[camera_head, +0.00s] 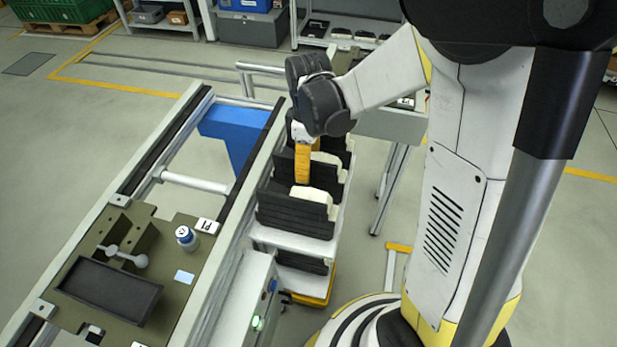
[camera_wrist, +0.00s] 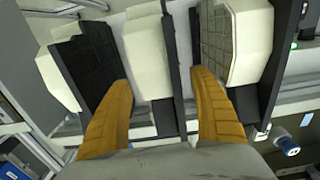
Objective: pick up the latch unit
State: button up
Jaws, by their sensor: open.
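Several cream units with dark plates stand in a row in black holders on a narrow cart. I take the latch unit to be the cream one (camera_wrist: 146,55) with a dark plate beside it, in the middle of the wrist view; its look-alikes make this uncertain. My gripper (camera_wrist: 161,80) is open, one yellow finger on either side of this unit, and I see no clear contact. In the head view my gripper (camera_head: 302,180) points down into the row, behind the nearest cream unit (camera_head: 315,195). My gripper hides part of the row there.
Neighbouring units, left (camera_wrist: 58,75) and right (camera_wrist: 250,40) in the wrist view, stand close outside the fingers. A rail frame (camera_head: 240,200) runs along the cart's left side, carrying an olive fixture plate (camera_head: 182,222). Open floor (camera_head: 110,115) lies to the left.

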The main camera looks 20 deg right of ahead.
notch_tip(320, 180, down, 4)
jog(key=shift+r+b, duration=0.2)
jog(key=shift+b, duration=0.35)
jog(key=shift+r, duration=0.1)
jog(key=c, duration=1.5)
